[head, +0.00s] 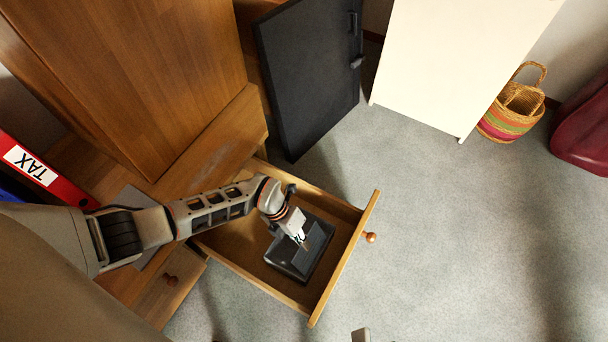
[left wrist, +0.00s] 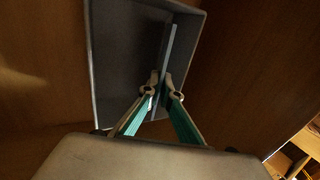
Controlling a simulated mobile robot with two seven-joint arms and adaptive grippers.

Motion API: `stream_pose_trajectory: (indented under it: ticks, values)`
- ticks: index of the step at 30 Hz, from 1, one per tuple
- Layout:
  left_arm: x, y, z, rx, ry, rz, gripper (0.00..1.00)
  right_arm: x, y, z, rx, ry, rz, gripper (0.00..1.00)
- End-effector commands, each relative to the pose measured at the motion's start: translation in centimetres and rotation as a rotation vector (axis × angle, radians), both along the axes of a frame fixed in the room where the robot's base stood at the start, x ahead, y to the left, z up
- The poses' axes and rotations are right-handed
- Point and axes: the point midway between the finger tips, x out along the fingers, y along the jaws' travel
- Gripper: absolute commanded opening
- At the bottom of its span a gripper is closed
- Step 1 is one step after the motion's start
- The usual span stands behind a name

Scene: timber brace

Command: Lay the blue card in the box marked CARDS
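A dark grey open box (head: 285,262) sits in the pulled-out wooden drawer. No CARDS marking can be read on it. The box (left wrist: 112,70) also fills the middle of the left wrist view. My left gripper (head: 303,238) reaches down over the box. In the left wrist view its fingertips (left wrist: 160,83) are closed on a thin blue card (left wrist: 170,42), seen nearly edge-on and standing upright against the box interior. Whether the card touches the box floor is hidden. A small grey piece at the bottom edge of the head view may be my right gripper (head: 360,335).
The drawer front (head: 345,255) with its round knob stands out over grey carpet. A red TAX binder (head: 45,172) lies on the left. A dark panel (head: 310,75), a white cabinet (head: 455,60) and a woven basket (head: 513,112) stand behind. The carpet right of the drawer is clear.

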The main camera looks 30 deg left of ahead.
Motion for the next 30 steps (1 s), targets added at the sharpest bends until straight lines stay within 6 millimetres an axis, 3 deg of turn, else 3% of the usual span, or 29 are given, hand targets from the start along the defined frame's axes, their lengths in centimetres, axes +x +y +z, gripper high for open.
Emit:
stream_pose_trajectory:
  ticks: [11,14,15,22,24,30]
  values:
    - [0.05,-0.02,-0.19,0.0,-0.001,0.0,0.0,0.05,0.05,0.04,0.013,0.001,-0.006,0.4]
    - [0.04,-0.02,-0.19,0.0,0.0,0.0,0.21,0.02,0.04,0.02,0.012,0.002,-0.005,0.4]
    - [0.04,-0.01,-0.2,0.0,0.0,0.0,0.24,0.02,0.04,0.02,0.012,0.002,-0.005,0.4]
    - [0.01,0.0,-0.21,0.0,0.0,0.0,0.24,-0.01,0.01,-0.03,0.01,0.001,-0.003,0.4]
    - [0.0,0.0,-0.22,0.0,0.0,0.0,0.4,-0.01,0.01,-0.03,0.01,0.002,-0.003,0.4]
    - [-0.01,0.0,-0.22,0.0,0.0,0.0,0.4,0.0,0.0,-0.04,0.009,0.002,-0.002,0.4]
